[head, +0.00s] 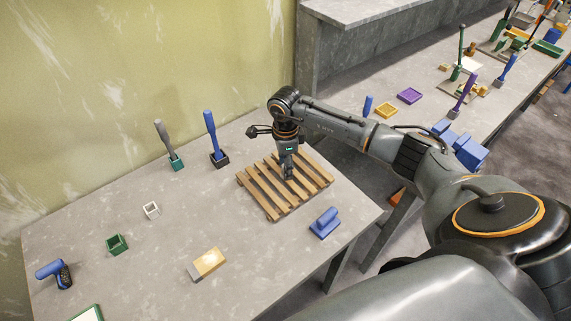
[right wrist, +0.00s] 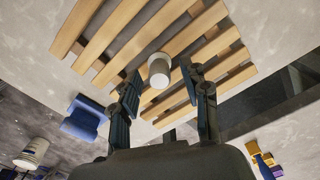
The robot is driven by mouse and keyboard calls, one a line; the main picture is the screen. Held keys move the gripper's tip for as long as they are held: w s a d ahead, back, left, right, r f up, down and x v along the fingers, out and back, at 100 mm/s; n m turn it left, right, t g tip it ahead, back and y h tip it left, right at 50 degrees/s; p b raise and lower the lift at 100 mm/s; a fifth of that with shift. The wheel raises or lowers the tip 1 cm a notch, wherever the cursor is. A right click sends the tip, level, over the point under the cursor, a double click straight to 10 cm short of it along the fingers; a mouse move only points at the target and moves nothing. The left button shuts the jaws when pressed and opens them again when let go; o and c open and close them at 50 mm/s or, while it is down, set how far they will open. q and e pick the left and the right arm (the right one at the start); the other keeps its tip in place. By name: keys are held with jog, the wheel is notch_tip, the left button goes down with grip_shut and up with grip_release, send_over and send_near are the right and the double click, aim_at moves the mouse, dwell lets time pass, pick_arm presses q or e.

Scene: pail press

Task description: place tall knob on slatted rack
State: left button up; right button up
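The slatted rack (head: 262,196) is a wooden pallet of parallel slats lying on the grey table. It also fills the upper part of the right wrist view (right wrist: 105,38). The tall knob (right wrist: 159,69) looks like a pale grey-white cylinder seen end-on, over the rack's slats; its contact with them is hard to judge. My right gripper (right wrist: 161,72) is open, with a finger on each side of the knob and a visible gap on both sides. In the head view my right gripper (head: 288,172) points down over the rack and largely hides the knob. My left gripper is not in view.
A blue handled block (head: 325,222) sits right of the rack. A blue-handled brush (head: 211,135) and a grey-handled one (head: 164,140) stand behind left.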

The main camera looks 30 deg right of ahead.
jog(key=shift+r, duration=0.55)
notch_tip(320, 180, up, 11)
jog(key=b, duration=0.4)
jog(key=shift+r, duration=0.15)
jog(key=shift+s, duration=0.1)
